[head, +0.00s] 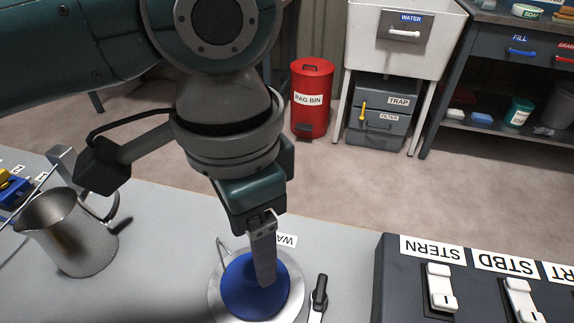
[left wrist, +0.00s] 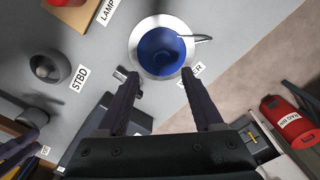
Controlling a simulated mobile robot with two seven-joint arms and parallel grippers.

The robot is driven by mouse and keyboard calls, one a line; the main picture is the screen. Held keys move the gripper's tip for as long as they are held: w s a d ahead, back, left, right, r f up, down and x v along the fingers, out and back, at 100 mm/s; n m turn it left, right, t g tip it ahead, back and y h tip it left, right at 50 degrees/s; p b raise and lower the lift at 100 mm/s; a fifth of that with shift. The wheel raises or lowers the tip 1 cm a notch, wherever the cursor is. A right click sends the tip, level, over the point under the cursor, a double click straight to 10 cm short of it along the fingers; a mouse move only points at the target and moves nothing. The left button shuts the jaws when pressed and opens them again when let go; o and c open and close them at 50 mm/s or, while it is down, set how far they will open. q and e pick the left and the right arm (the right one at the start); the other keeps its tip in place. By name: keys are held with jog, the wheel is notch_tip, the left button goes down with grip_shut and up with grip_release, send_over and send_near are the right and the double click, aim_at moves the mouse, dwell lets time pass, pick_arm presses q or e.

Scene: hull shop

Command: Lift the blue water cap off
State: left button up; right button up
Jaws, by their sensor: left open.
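The blue water cap (head: 239,291) sits on a round metal flange (head: 214,303) on the grey bench top. It also shows in the left wrist view (left wrist: 160,48), beyond the fingertips and roughly centred between them. My left gripper (head: 264,276) points down over the cap in the head view; one finger covers part of it and the other finger is hidden. In the left wrist view the two fingers (left wrist: 159,79) are wide apart with nothing between them. I cannot tell whether a fingertip touches the cap.
A black-handled lever (head: 319,295) lies just right of the flange. A dark switch box (head: 393,284) with white switches stands farther right. A metal jug (head: 70,238) stands at left. A red rag bin (head: 311,98) is on the floor beyond the bench.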

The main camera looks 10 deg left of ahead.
aim_at(253, 272)
pick_arm(q)
jog(key=f+b, duration=0.1)
jog(key=f, duration=0.5)
jog(key=shift+a, duration=0.2)
jog(key=shift+c, duration=0.4)
grip_shut()
